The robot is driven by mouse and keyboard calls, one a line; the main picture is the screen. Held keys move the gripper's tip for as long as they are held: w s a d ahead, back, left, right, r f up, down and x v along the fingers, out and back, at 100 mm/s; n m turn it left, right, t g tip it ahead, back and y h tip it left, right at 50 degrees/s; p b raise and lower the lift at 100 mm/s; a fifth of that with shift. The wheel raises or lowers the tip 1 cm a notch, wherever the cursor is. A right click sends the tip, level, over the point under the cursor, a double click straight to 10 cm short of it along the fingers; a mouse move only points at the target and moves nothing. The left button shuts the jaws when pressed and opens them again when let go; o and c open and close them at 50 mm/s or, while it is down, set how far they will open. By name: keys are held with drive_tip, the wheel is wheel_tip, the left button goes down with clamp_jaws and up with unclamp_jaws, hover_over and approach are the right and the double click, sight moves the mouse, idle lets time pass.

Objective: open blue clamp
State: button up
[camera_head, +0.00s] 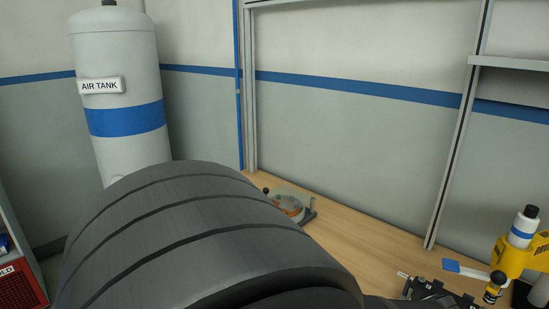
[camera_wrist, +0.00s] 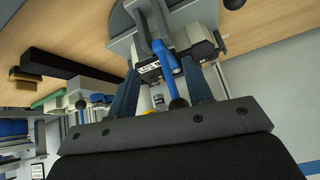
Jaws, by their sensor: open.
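The blue clamp (camera_wrist: 165,58) shows in the wrist view as a blue lever with a dark knob at its lower end. It is mounted on a grey and white fixture with a small lettered plate. My gripper (camera_wrist: 160,80) is open, with one dark finger on each side of the lever. I cannot tell whether either finger touches it. In the head view my dark arm fills the lower middle and hides the gripper.
A wooden bench (camera_head: 355,238) runs along the wall. A round fixture (camera_head: 288,205) stands on it beyond my arm. A yellow holder (camera_head: 514,258) with a white bottle (camera_head: 523,228) stands at right. A white air tank (camera_head: 118,60) stands at left.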

drive_tip(key=shift+r, duration=0.1)
drive_tip(key=v, duration=1.6)
drive_tip(key=shift+w+d+f+g+y, duration=0.75)
drive_tip(key=shift+w+d+f, duration=0.95)
drive_tip(key=shift+f, duration=0.4)
drive_tip(key=shift+w+d+f+g+y, duration=0.7)
drive_tip(key=shift+w+d+f, duration=0.75)
drive_tip(key=shift+d+f, duration=0.5)
drive_tip(key=shift+w+d+f+g+y, duration=0.75)
drive_tip(key=shift+w+d+f, duration=0.85)
drive_tip(key=shift+f, duration=0.65)
